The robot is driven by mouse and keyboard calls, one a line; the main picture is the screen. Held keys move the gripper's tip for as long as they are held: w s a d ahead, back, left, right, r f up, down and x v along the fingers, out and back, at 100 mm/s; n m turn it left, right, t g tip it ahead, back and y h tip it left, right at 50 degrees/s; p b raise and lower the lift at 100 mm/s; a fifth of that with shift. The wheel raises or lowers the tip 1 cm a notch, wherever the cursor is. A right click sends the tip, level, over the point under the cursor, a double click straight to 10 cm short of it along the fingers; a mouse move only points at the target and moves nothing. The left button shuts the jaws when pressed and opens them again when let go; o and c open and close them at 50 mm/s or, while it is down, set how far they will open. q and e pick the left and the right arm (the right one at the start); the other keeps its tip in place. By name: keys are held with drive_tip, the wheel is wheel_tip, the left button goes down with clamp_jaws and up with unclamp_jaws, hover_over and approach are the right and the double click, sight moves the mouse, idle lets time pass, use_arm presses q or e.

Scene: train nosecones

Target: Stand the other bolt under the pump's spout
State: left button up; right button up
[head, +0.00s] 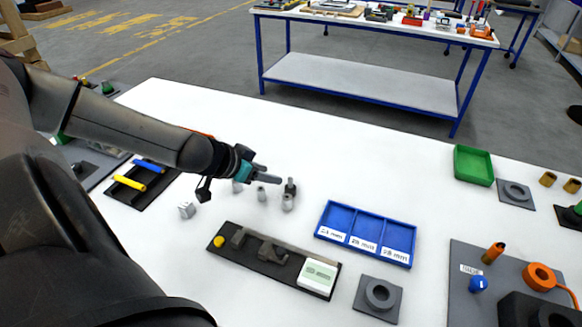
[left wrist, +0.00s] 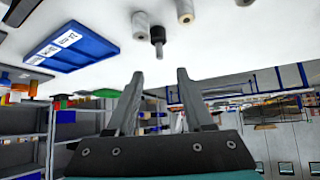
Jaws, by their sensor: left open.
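A dark-headed bolt (head: 290,188) stands head down on the white table, its thin grey shank up. It also shows in the left wrist view (left wrist: 157,36), ahead of the fingers and roughly between them. My left gripper (head: 272,176) is open and empty, low over the table just left of the bolt; its two fingers are spread apart in the left wrist view (left wrist: 160,76). The bolt is not between the fingertips. I cannot make out a pump with a spout for certain. My right gripper is not in view.
Grey cylinders (head: 287,203) stand close to the bolt. A blue three-part tray (head: 331,238) and a black rack (head: 255,263) lie nearer me. A green bin (head: 473,182) stands far right. A grey panel (head: 463,308) holds a blue knob and an orange ring.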

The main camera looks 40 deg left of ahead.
sight(296, 182)
use_arm(q)
drive_tip(key=shift+b+x, duration=2.5)
drive_tip(key=shift+x, duration=4.55)
drive_tip(key=shift+s, duration=0.1)
clamp_jaws()
